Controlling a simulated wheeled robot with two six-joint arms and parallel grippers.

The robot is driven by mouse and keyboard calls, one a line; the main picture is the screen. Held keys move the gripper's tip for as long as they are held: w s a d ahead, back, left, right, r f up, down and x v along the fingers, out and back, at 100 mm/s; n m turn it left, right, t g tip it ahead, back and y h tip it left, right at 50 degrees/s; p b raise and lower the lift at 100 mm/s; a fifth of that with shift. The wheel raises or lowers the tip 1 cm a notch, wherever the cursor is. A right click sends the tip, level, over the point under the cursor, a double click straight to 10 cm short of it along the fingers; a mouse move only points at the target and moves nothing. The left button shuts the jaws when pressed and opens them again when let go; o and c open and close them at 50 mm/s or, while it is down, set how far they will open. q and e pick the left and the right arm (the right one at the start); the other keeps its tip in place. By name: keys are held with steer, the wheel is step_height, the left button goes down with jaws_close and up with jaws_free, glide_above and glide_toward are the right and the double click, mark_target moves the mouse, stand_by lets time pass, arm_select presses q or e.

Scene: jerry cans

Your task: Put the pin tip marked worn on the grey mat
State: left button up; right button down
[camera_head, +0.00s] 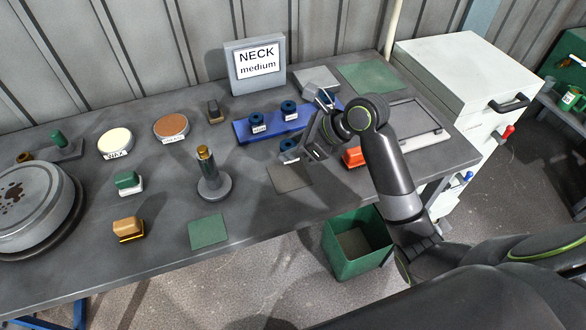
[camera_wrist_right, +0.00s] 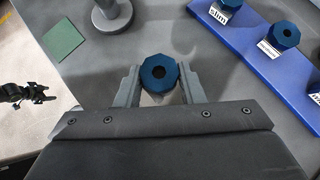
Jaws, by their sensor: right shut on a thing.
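My right gripper (camera_head: 303,150) is shut on a blue pin tip (camera_head: 289,148), just in front of the blue rack. In the right wrist view this tip (camera_wrist_right: 159,72) is an eight-sided blue piece with a dark hole, between the two grey fingers. Its label is not readable, so I cannot tell if it says worn. The grey mat (camera_head: 290,178) lies bare on the table, just nearer than the held tip. A dark jointed part at the left of the right wrist view looks like my left gripper (camera_wrist_right: 28,93); its jaws are unclear.
The blue rack (camera_head: 272,129) carries labelled blue tips (camera_head: 258,119); one label reads slim. A sign reading NECK medium (camera_head: 257,62) stands behind. A grey post (camera_head: 208,175), a green mat (camera_head: 209,231) and an orange block (camera_head: 353,156) are near. A green bin (camera_head: 345,258) stands below.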

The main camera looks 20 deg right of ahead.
step_height(320, 180, down, 3)
steer(key=shift+r, duration=0.2)
step_height(320, 180, down, 4)
steer(key=shift+f, duration=0.1)
steer(key=c, duration=0.9)
jaws_free()
steer(key=shift+c, duration=0.2)
steer(key=v, duration=1.2)
steer(key=shift+p, duration=0.35)
